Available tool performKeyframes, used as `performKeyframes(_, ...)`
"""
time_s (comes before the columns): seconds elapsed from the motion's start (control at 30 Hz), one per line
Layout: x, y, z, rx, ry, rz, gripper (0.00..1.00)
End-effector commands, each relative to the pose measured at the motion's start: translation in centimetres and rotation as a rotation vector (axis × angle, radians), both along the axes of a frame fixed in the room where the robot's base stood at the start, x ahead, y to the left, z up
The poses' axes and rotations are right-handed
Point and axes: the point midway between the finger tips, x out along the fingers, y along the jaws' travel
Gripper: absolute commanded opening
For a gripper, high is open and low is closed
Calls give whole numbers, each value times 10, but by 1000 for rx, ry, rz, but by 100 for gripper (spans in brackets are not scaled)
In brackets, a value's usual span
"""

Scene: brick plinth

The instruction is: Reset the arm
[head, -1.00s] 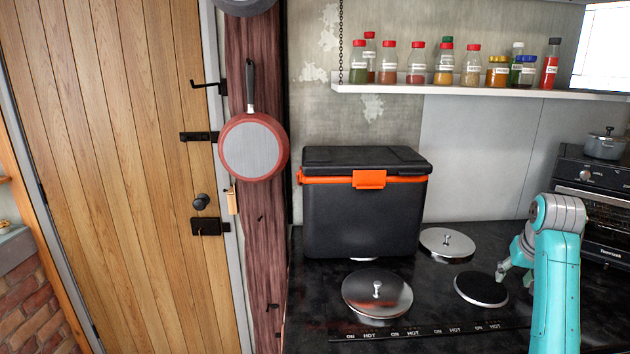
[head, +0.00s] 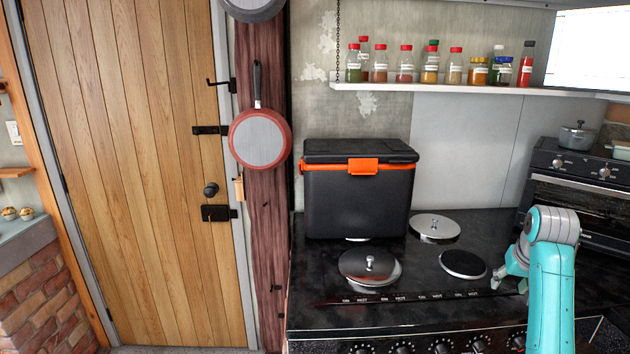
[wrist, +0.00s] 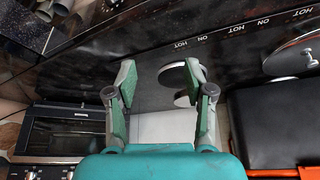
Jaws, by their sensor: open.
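My teal arm stands at the right of the head view, folded, with my gripper (head: 508,273) low at its left side near the front right of the black stove top (head: 420,290). In the wrist view my gripper (wrist: 158,82) shows two green-padded fingers spread apart. Nothing is between them. Behind the fingers the wrist view shows the stove top and a pale wall panel.
A black cooler with an orange latch (head: 358,200) stands on the stove beside lidded burners (head: 370,267) and a bare dark burner (head: 462,264). A toaster oven (head: 575,195) is at right. A spice shelf (head: 460,89) hangs above. A wooden door (head: 130,180) is at left.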

Motion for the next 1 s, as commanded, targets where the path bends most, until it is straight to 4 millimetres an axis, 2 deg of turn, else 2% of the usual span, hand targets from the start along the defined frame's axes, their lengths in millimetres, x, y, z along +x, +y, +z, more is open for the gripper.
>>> performKeyframes(0.37,-4,19,-60,-15,-42,19,53)
performKeyframes(0.57,-15,39,-115,-29,-83,37,53)
performKeyframes(0.77,-38,67,-180,-48,-143,62,53)
performKeyframes(1.0,-80,104,-246,-71,-218,92,53)
